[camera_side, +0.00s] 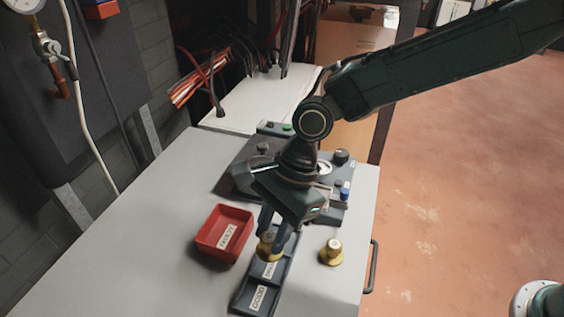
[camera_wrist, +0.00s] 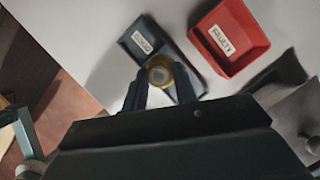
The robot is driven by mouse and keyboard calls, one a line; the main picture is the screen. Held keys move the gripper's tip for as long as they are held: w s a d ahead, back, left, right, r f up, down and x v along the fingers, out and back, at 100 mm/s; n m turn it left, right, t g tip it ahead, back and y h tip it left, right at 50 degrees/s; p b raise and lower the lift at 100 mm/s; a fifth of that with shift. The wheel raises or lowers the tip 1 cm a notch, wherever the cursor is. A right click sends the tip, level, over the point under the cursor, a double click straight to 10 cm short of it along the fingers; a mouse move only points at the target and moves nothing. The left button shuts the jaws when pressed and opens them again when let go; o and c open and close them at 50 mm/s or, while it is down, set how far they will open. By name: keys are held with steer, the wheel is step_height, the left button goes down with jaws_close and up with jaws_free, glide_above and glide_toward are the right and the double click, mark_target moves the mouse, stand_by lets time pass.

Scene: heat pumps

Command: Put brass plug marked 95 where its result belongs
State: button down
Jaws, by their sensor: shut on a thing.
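My gripper (camera_side: 273,232) is shut on a brass plug (camera_side: 269,249), which also shows between the fingertips in the wrist view (camera_wrist: 160,70). The plug is upright, over the far compartment of a dark tray (camera_side: 239,303); I cannot tell whether it touches the tray floor. Its top carries a pale label, too small to read. The tray's near compartment has a label that seems to read GOOD and looks empty. A red bin (camera_side: 205,243), label apparently FAULTY, stands left of the tray and looks empty. A second brass plug (camera_side: 332,254) stands on the bench right of the tray, its marking unreadable.
A grey test unit (camera_side: 240,172) with knobs and a dial sits behind the tray, partly hidden by my arm. The bench (camera_side: 165,235) is clear at the left. Cables (camera_side: 205,80) hang at the back.

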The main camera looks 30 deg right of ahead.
steer(key=shift+f, duration=0.15)
steer(key=shift+f, duration=1.6)
steer(key=shift+f, duration=1.15)
steer(key=c, duration=1)
jaws_free()
steer(key=shift+c, duration=0.2)
steer(key=shift+f, duration=0.1)
steer(key=v, duration=1.4)
steer(key=shift+d, duration=0.1)
